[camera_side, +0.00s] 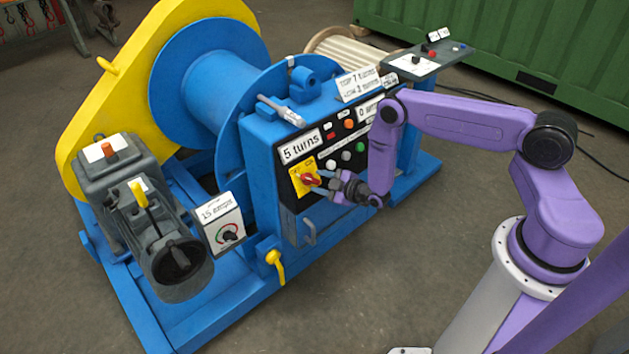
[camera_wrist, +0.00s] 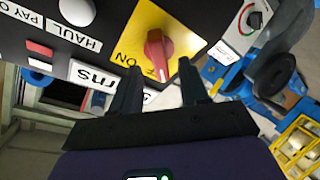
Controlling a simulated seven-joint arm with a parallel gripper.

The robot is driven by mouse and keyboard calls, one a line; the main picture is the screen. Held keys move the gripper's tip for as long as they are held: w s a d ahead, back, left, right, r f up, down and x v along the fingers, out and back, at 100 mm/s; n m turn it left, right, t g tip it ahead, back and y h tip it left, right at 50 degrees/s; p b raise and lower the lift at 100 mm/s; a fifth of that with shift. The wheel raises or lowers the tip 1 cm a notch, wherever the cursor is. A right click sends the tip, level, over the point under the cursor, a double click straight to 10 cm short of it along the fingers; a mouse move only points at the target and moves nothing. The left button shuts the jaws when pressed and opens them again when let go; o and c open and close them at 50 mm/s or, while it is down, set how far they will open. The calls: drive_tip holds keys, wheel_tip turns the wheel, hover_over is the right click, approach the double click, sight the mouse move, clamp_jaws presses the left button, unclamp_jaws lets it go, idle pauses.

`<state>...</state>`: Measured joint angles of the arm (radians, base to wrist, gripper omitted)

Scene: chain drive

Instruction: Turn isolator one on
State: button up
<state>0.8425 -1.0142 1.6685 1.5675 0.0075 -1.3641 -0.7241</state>
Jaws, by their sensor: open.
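The isolator is a red rotary handle on a yellow plate. In the side view, the red handle (camera_side: 309,180) is on the yellow plate (camera_side: 297,184), at the left of the black control panel. In the wrist view, the red handle (camera_wrist: 157,52) stands roughly upright on the yellow plate (camera_wrist: 140,26), and an "ON" marking shows to its left. My gripper (camera_side: 322,184) is in front of the handle. In the wrist view, the open fingers of my gripper (camera_wrist: 160,76) lie either side of the handle's lower end. Whether they touch it cannot be told.
The black panel also has a white button (camera_wrist: 76,11) and several other buttons and labels. A "15 amps" dial box (camera_side: 223,226) stands left of the panel. A yellow lever (camera_side: 276,264) hangs below. A desk-like console (camera_side: 425,62) is at the back right.

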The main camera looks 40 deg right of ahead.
sight(310, 179)
drive_tip(key=shift+x, duration=1.5)
clamp_jaws()
